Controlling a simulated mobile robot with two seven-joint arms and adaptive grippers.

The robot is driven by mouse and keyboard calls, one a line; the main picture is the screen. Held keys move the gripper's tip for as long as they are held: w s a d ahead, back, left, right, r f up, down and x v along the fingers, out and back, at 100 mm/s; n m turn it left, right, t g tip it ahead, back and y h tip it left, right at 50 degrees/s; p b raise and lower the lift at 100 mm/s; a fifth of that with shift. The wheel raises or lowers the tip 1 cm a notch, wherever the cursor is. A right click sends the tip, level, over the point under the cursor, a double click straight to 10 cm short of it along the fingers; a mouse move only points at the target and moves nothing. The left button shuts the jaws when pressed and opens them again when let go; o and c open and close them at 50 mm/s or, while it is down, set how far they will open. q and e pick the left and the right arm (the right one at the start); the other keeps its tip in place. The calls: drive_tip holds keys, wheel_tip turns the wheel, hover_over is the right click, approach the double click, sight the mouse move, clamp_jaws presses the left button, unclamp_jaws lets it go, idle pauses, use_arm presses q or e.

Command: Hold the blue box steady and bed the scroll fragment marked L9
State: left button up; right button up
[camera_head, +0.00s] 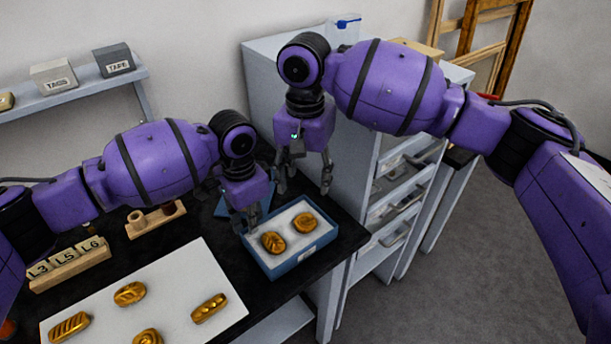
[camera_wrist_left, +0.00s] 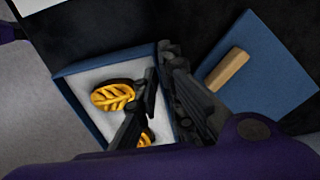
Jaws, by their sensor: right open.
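The blue box (camera_head: 303,261) stands on the black bench with a pale lining, and two gold fragments (camera_head: 273,242) (camera_head: 305,222) lie in it. My left gripper (camera_head: 245,218) is at the box's left wall; in the left wrist view, its fingers (camera_wrist_left: 160,85) straddle the wall and look closed on it. My right gripper (camera_head: 308,184) is open and empty above the back of the box. More gold fragments (camera_head: 130,293) (camera_head: 209,307) lie on a white board (camera_head: 180,275). I cannot read an L9 mark on any fragment.
A wooden rack (camera_head: 70,268) with blocks marked L3, L5 and L6 stands at the left. A blue panel (camera_wrist_left: 275,85) with a wooden bar lies beside the box. A wooden holder (camera_head: 155,218) stands behind the board. A grey drawer cabinet (camera_head: 350,190) is behind and right.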

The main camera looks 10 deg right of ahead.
use_arm(q)
drive_tip(key=shift+o, duration=1.3)
drive_tip(key=shift+f, duration=0.15)
drive_tip(key=shift+r, duration=0.2)
